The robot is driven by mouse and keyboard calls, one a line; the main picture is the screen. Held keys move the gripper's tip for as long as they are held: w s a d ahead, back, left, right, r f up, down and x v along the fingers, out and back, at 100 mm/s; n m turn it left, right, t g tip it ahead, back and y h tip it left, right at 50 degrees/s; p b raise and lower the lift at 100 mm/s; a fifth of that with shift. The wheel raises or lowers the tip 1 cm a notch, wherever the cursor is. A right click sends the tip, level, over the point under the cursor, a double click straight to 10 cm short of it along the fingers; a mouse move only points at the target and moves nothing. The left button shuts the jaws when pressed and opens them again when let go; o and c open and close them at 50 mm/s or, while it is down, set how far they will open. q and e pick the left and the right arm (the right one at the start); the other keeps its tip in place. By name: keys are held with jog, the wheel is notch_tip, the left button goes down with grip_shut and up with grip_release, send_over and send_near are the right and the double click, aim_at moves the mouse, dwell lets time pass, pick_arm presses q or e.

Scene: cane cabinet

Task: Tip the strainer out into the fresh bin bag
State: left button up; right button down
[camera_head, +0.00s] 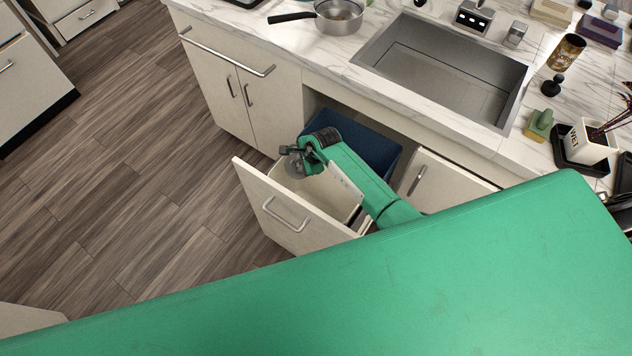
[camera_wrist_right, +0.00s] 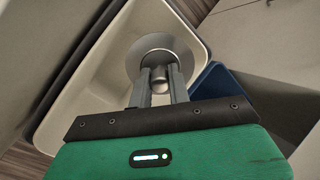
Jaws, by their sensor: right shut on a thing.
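My right gripper (camera_head: 296,152) is over the pulled-out bin drawer (camera_head: 285,214). It is shut on the strainer (camera_head: 294,169), a small grey metal disc with a knob. In the right wrist view the strainer (camera_wrist_right: 136,60) shows between the fingertips (camera_wrist_right: 160,82), with the knob between the fingers. The strainer is over the opening of a cream bin (camera_head: 324,189); the bin's pale inside (camera_wrist_right: 95,97) also shows in the right wrist view. I cannot make out a separate bag in it, nor what the strainer holds. My left gripper is not in view.
A dark blue bin (camera_head: 367,143) stands behind the cream bin, under the counter. The sink (camera_head: 440,75) is above. A pan (camera_head: 339,17), a sponge (camera_head: 539,124) and a white cup (camera_head: 586,143) stand on the counter. The wooden floor (camera_head: 130,170) left of the drawer is clear.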

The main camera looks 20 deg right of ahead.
jog(key=shift+s+d+t+y, duration=0.4)
jog(key=shift+s+d+t, duration=0.1)
jog(key=shift+s, duration=0.2)
jog(key=shift+s+d+t+y+b, duration=0.3)
jog(key=shift+s+d+t+b, duration=0.1)
jog(key=shift+s+b, duration=0.1)
jog(key=shift+s+b, duration=0.1)
jog(key=shift+b, duration=0.2)
jog(key=shift+s+d+t+y+b, duration=0.2)
jog(key=shift+t+y+b, duration=0.1)
jog(key=shift+t+b, duration=0.25)
jog(key=t+y+b, duration=0.1)
jog(key=b, duration=0.4)
jog(key=s+d+t+y+b, duration=0.1)
jog(key=t+b, duration=0.1)
jog(key=b, duration=0.3)
jog(key=shift+s+f+y, duration=0.15)
jog(key=shift+f+y, duration=0.15)
dwell(1.6)
jog(key=shift+d+b, duration=0.1)
jog(key=shift+b, duration=0.5)
